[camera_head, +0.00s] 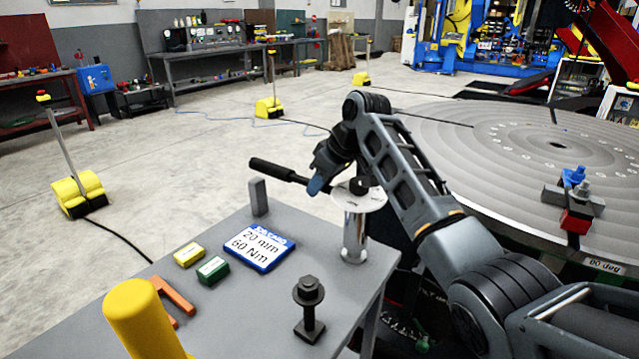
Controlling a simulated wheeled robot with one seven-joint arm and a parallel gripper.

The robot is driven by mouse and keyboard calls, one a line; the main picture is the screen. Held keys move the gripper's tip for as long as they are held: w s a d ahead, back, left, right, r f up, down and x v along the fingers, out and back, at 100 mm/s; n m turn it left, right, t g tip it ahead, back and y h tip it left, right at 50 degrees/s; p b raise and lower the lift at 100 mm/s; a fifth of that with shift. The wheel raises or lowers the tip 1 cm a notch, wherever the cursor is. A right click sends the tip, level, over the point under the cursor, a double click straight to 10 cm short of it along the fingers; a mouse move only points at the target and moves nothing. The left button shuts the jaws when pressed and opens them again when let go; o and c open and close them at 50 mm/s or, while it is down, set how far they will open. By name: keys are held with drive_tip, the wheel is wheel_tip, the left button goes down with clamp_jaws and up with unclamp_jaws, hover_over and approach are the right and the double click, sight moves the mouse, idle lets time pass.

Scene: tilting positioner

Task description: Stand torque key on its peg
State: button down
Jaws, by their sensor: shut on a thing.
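The torque key has a black handle (272,170) that points left, tilted slightly up at its free end. My gripper (318,182) is shut on the handle near the key's head; only its blue-tipped lower part shows clearly. At the handle's right end is a pale round disc (374,198) with a black knob on top. A shiny chrome cylinder (354,232) stands upright directly under the disc, over the table's right edge area. I cannot tell whether the cylinder is the key's socket or the peg, or whether they touch.
The grey table (235,320) holds a blue-framed sign (259,247), a small grey upright block (259,197), yellow and green boxes (212,270), a black bolt (309,315) and a yellow cylinder (143,320). A large round grooved plate (480,150) lies beyond my arm.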

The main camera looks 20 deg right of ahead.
drive_tip(key=shift+f+b, duration=0.35)
drive_tip(key=shift+f, duration=0.95)
drive_tip(key=c, duration=0.9)
unclamp_jaws()
drive_tip(key=shift+f, duration=0.1)
drive_tip(key=shift+o, duration=0.8)
drive_tip(key=shift+f, duration=0.15)
drive_tip(key=o, duration=0.3)
drive_tip(key=shift+o, duration=0.2)
drive_tip(key=shift+r, duration=0.2)
